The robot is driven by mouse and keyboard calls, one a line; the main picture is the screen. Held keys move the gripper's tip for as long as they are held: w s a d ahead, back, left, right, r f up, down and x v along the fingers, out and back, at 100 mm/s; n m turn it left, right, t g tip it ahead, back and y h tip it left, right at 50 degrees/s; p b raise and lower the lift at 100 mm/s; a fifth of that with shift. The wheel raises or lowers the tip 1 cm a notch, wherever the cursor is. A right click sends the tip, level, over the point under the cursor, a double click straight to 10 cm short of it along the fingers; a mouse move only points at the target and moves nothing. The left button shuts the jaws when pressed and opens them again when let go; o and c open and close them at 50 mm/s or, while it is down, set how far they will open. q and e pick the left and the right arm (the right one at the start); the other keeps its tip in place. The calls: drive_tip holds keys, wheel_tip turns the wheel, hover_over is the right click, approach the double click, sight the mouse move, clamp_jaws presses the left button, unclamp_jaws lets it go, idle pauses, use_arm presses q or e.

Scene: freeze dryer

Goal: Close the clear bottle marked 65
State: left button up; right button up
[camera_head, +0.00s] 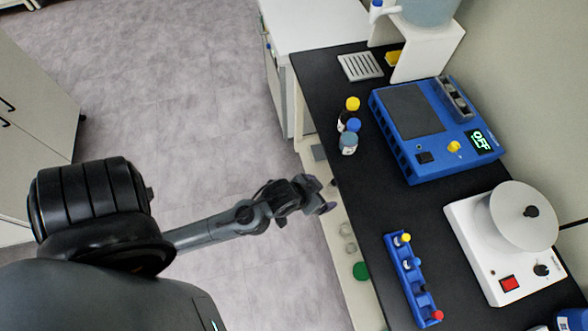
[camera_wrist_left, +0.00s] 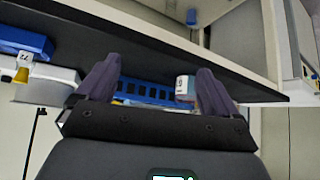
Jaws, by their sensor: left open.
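My left gripper (camera_head: 327,205) is open and empty, off the bench's front edge, apart from the bottles. My right gripper is not in view.
A blue device with an OFF display (camera_head: 481,141) stands behind the bottles. A blue tube rack (camera_head: 404,277) and a white rotary device (camera_head: 466,240) are nearer. A green round item (camera_head: 360,271) lies below the bench edge. Black bench top is clear between bottles and rack.

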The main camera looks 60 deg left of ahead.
use_arm(q)
drive_tip(key=s+d+r+m+g, duration=0.2)
drive_tip(key=s+g, duration=0.2)
drive_tip(key=s, duration=0.6)
drive_tip(key=shift+s+d+m+h, duration=0.25)
drive_tip(key=shift+d+m+h, duration=0.15)
drive_tip(key=shift+r, duration=0.1)
wheel_tip(320, 180, up, 30)
drive_tip(key=p, duration=2.9)
drive_tip(key=shift+f+p, duration=0.2)
drive_tip(key=shift+p, duration=0.2)
